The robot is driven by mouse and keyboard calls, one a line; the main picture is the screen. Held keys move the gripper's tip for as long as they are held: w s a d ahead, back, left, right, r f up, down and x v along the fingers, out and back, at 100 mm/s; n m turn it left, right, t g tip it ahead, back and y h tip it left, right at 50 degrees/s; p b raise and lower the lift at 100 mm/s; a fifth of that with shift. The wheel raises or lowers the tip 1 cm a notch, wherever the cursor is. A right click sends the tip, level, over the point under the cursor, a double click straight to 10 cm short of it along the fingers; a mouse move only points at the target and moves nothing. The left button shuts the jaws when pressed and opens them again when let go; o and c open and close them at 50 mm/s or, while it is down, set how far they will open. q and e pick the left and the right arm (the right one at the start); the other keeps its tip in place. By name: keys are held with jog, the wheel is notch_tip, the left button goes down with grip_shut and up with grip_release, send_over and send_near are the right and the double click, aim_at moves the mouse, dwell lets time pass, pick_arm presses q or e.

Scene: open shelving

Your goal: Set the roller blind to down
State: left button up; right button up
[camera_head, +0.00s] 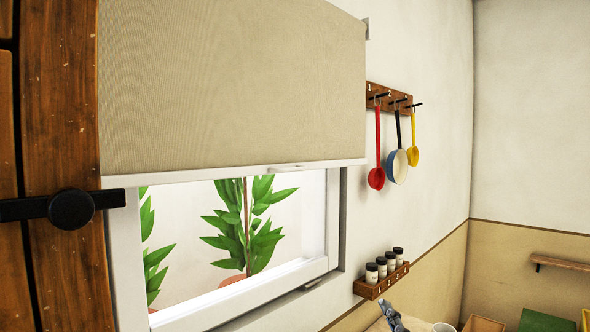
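The roller blind (235,85) is a beige cloth sheet hanging over the upper part of the window. I cannot make out either of my grippers in this view.
Brown wood with a black fitting (72,209) stands at the left. Right of the window are a hook rail (388,98) with hanging utensils and a small rack (381,281) of jars. A grey object (393,316), unclear, and a white cup (443,327) show below.

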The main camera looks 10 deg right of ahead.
aim_at(297, 169)
jog(key=a+r+n+g+y, duration=0.55)
jog(key=r+n+y, duration=0.5)
jog(key=n, duration=0.55)
jog(key=a+r+n+g+y, duration=0.5)
jog(key=r+n+y, duration=0.55)
jog(key=n, duration=0.55)
jog(key=w+d+r+t+h, duration=0.35)
jog(key=d+r+h, duration=0.25)
jog(key=d+h, duration=0.35)
jog(key=shift+n+g, duration=0.3)
jog(key=shift+n, duration=0.1)
jog(key=p+x, duration=0.6)
jog(key=x, duration=0.7)
jog(key=shift+w+a+f+p, duration=0.1)
jog(key=shift+w+p, duration=0.05)
jog(key=shift+p, duration=0.2)
jog(key=shift+w+a+f+h, duration=0.1)
jog(key=shift+w+a+h, duration=0.15)
jog(key=shift+w, duration=0.15)
pick_arm(q)
notch_tip(297, 169, up, 7)
jog(key=s, duration=0.1)
jog(key=shift+a, duration=0.2)
jog(key=shift+f, duration=0.1)
